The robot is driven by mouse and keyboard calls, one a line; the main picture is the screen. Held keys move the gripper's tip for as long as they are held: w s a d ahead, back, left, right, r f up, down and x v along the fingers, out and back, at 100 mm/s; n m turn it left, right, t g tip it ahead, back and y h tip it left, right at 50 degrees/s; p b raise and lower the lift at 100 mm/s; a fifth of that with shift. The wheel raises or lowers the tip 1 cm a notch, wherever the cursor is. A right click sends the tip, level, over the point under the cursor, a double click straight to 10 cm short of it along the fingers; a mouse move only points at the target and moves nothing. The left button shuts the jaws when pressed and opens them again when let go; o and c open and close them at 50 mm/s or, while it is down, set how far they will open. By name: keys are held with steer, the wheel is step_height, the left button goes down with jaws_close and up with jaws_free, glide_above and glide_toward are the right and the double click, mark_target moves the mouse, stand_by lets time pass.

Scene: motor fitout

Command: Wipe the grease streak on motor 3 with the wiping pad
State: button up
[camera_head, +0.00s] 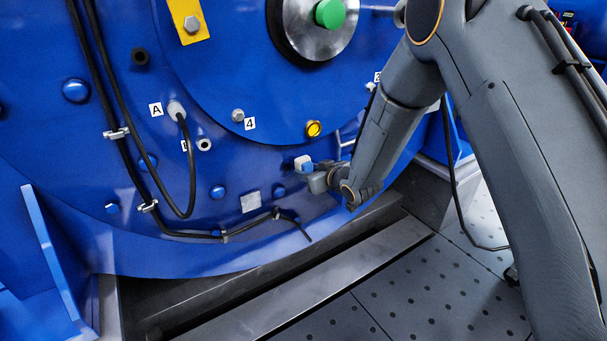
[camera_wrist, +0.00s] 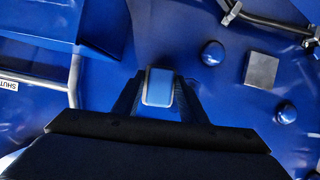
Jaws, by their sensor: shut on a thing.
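My gripper (camera_head: 316,178) is at the lower front of the large blue motor housing (camera_head: 90,180). It is shut on a small white-and-blue block, which I take as the wiping pad (camera_head: 303,162). In the wrist view the pad (camera_wrist: 159,88) shows as a blue block with a pale edge between the two dark fingers (camera_wrist: 158,98). The pad is close to the blue face; I cannot tell whether it touches. I cannot make out a grease streak in either view. No motor number is readable.
A grey square plate (camera_head: 250,202) and several blue bolt heads lie left of my gripper. A black cable (camera_head: 190,236) is clamped along the housing, with a free end below. A metal rail (camera_head: 290,290) and perforated floor (camera_head: 440,285) lie below. A blue bracket (camera_head: 50,260) stands left.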

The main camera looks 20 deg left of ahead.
steer(key=shift+r+p, duration=0.1)
steer(key=shift+p, duration=0.2)
steer(key=shift+s+a+p, duration=0.6)
steer(key=shift+s+a, duration=0.55)
steer(key=shift+s, duration=0.25)
steer(key=shift+s+a+p, duration=0.55)
steer(key=shift+s+a, duration=0.7)
steer(key=shift+a, duration=0.05)
steer(key=shift+s+a+r+p, duration=0.1)
steer(key=shift+r+p, duration=0.25)
steer(key=shift+r, duration=0.05)
steer(key=shift+w+d+f, duration=0.15)
steer(key=shift+w+d, duration=1.4)
steer(key=shift+w+d, duration=0.5)
steer(key=shift+w, duration=0.2)
steer(key=shift+w+d, duration=0.5)
steer(key=shift+w, duration=0.15)
steer(key=shift+s, duration=0.1)
steer(key=shift+s, duration=0.1)
